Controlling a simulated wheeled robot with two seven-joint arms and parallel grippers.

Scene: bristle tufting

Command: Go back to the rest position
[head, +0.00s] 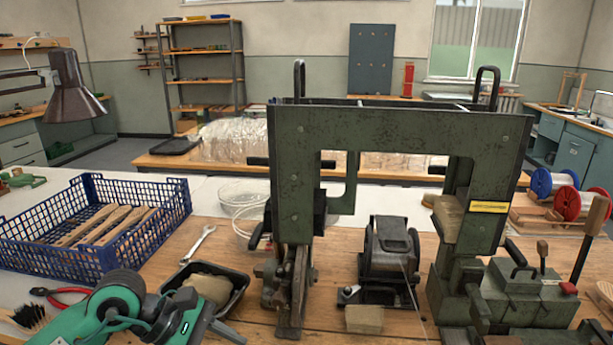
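A dark green steel frame machine (390,130) stands upright on the wooden bench (225,255), with two black loop handles on top. Under its arch sits a black reel unit (390,250) with a thin wire running down from it. A small wooden block (364,319) lies in front of the reel unit.
A green lever fixture (525,290) and blue (541,183) and red (568,203) spools occupy the right.

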